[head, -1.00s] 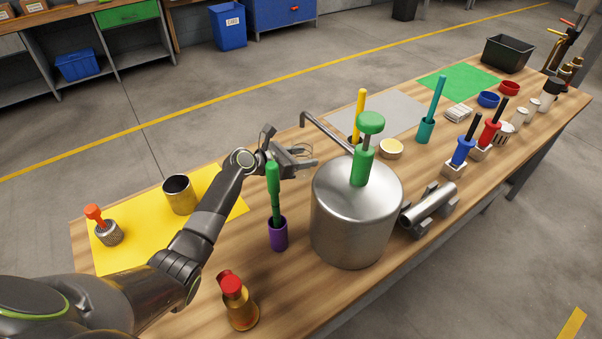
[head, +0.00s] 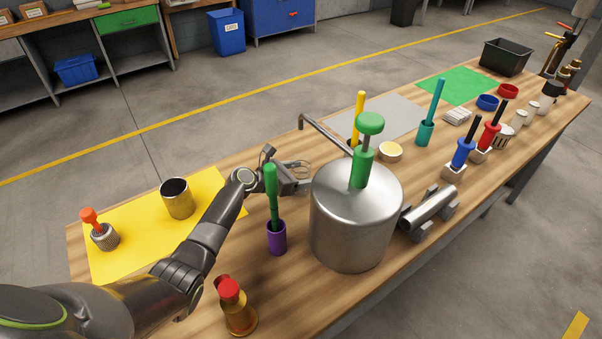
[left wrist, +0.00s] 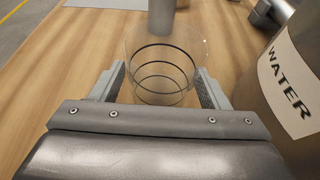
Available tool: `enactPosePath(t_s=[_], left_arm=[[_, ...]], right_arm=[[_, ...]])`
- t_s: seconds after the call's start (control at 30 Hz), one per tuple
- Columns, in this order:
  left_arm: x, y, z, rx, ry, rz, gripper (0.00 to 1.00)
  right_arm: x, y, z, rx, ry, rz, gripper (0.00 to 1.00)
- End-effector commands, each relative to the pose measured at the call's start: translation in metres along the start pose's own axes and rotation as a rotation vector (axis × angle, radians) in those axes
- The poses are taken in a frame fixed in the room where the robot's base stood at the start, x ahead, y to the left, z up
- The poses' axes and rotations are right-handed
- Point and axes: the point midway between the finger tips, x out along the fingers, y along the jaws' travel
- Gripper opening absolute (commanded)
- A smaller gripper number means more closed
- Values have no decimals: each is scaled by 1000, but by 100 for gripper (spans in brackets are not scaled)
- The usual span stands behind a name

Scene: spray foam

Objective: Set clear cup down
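The clear cup (left wrist: 160,68) is upright between the two fingers of my left gripper (left wrist: 160,90) in the left wrist view. The fingers are on either side of its wall, and the cup moves with them. In the head view my left gripper (head: 302,180) is beside the far left side of the steel tank, low over the table. The cup shows there only as a faint outline (head: 294,165). I cannot tell whether its base touches the wood. My right gripper is not in view.
The steel tank (head: 355,225) stands close on the right; its WATER label (left wrist: 290,83) shows in the wrist view. A purple holder (head: 277,238) with a green tool is nearer. A yellow mat (head: 130,248) and grey mat (head: 395,115) lie on the wooden table (head: 310,310).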

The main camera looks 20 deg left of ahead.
Motion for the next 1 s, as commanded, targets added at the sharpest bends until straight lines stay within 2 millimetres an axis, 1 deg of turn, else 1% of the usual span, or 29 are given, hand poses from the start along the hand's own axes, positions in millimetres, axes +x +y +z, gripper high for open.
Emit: enactPosePath(t_s=[0.27, 0.37, 0.47, 0.57, 0.8, 1.0], left_arm=[[0, 0, 1, 1, 0, 0, 70], [-3, 0, 5, 1, 0, 0, 70], [-12, 0, 6, 0, 2, 1, 70], [-24, 0, 8, 0, 2, 1, 70], [-62, 0, 8, -1, 3, 1, 70], [-94, 0, 7, -1, 3, 0, 70]], right_arm=[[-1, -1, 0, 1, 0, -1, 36], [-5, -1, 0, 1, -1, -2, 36], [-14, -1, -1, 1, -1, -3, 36], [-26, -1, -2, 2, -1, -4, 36], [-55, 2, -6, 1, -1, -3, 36], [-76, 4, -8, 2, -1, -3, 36]])
